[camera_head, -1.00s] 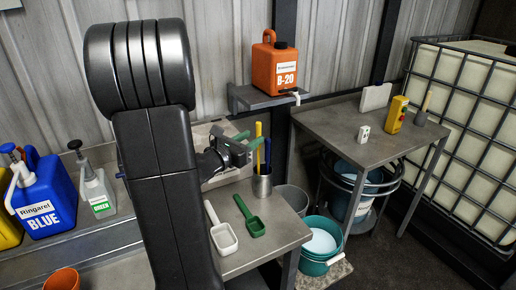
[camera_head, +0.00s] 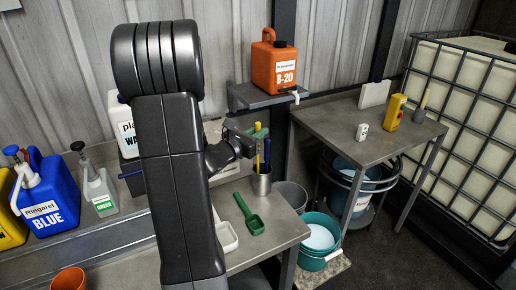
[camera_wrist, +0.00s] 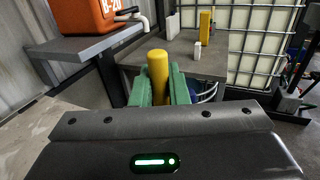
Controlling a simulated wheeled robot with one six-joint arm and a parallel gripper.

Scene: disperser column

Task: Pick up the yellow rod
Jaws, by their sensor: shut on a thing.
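The yellow rod (camera_head: 258,153) stands upright with its lower end in the grey metal cup (camera_head: 261,184) on the bench, beside a blue rod (camera_head: 267,151). My gripper (camera_head: 256,134) is around the upper part of the yellow rod, shut on it. In the wrist view the yellow rod (camera_wrist: 158,72) rises between my two green fingers (camera_wrist: 160,88). The cup and the blue rod are hidden in the wrist view.
A green scoop (camera_head: 249,214) and a partly hidden white scoop (camera_head: 227,237) lie in front of the cup. The orange B-20 canister (camera_head: 274,66) stands on a wall shelf behind. Teal buckets (camera_head: 318,238) stand right of the bench. The right-hand table has free room.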

